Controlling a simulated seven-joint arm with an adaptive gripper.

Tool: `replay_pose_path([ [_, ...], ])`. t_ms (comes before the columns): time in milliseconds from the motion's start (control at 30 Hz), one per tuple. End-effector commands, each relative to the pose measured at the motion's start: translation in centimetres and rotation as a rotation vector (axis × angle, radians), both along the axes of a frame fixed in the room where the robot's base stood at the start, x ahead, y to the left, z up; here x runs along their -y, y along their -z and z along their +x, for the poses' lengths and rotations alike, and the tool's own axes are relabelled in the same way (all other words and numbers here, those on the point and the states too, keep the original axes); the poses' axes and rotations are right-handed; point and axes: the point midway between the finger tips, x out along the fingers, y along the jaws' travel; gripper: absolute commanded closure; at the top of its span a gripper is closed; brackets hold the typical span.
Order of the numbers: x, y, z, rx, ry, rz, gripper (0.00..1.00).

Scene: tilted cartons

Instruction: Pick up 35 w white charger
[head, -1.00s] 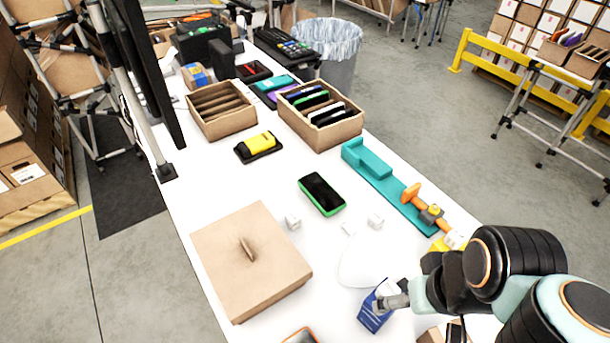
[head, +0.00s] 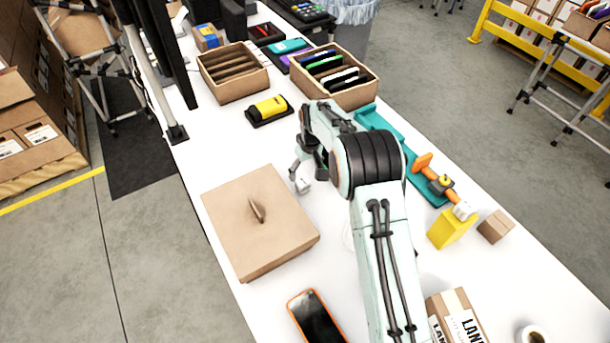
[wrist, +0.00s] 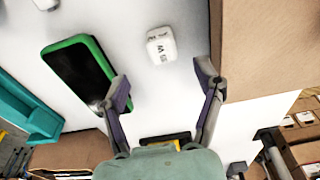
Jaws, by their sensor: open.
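A small white charger (wrist: 160,45) with dark print, seemingly "35 W" upside down, lies on the white table in the wrist view. It also shows in the head view (head: 304,186), close to my fingertips. My gripper (wrist: 162,86) is open and empty, its two fingers spread with the charger ahead of the gap between them. In the head view my gripper (head: 299,170) is over the table beside the cardboard box. A second white block (wrist: 46,4) is cut off at the wrist view's top edge; my arm hides that area in the head view.
A lidded cardboard box (head: 265,232) stands close to the charger, filling the wrist view's right side. A green-edged phone (wrist: 78,72) lies on the other side. A yellow device (head: 268,107) and divided cartons (head: 233,84) stand farther back. An orange-edged phone (head: 312,318) lies in front.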

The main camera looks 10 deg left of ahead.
Motion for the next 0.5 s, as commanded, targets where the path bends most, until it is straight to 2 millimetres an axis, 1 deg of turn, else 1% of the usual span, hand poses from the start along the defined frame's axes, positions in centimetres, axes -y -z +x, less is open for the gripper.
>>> replay_pose_path([
  [33,-0.4,0.4,-0.1,0.001,-0.007,0.001,0.33],
  [300,-0.7,4.5,0.3,0.000,-0.005,0.000,0.33],
  [400,-0.9,5.6,0.5,0.001,-0.005,0.001,0.33],
  [500,-1.0,6.2,0.6,0.003,-0.005,0.002,0.33],
])
